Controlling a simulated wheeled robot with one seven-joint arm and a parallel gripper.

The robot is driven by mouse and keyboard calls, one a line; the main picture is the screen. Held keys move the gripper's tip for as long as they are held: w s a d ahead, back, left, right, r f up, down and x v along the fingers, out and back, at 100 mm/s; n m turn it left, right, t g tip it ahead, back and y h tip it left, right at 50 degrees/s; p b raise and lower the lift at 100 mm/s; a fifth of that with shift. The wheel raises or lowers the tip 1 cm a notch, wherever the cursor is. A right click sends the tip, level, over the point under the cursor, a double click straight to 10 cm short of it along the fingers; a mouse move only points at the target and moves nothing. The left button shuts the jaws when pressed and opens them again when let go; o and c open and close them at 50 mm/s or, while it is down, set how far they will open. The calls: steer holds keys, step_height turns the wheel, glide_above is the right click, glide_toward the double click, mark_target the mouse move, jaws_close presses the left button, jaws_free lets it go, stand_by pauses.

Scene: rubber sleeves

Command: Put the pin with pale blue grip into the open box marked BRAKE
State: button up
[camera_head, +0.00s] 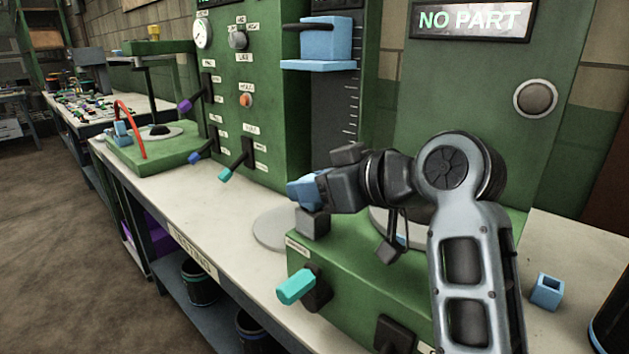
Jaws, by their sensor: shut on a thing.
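My gripper (328,190) is over the green machine base at the front of the bench. It is shut on a pale blue piece (306,190), which shows between its dark fingers. This looks like the pin's pale blue grip, but no shaft shows, so I cannot be sure. No box with a readable BRAKE mark is in view. A small blue open-topped holder (547,291) stands on the bench at the right, with no mark that I can read.
The green machine base (350,270) has a teal-handled lever (296,287) below my gripper. A tall green panel (243,90) with levers and a blue block (326,40) stand behind. A NO PART sign (471,20) is lit.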

steer(key=shift+f, duration=0.1)
steer(key=o, duration=1.1)
steer(key=shift+o, duration=0.2)
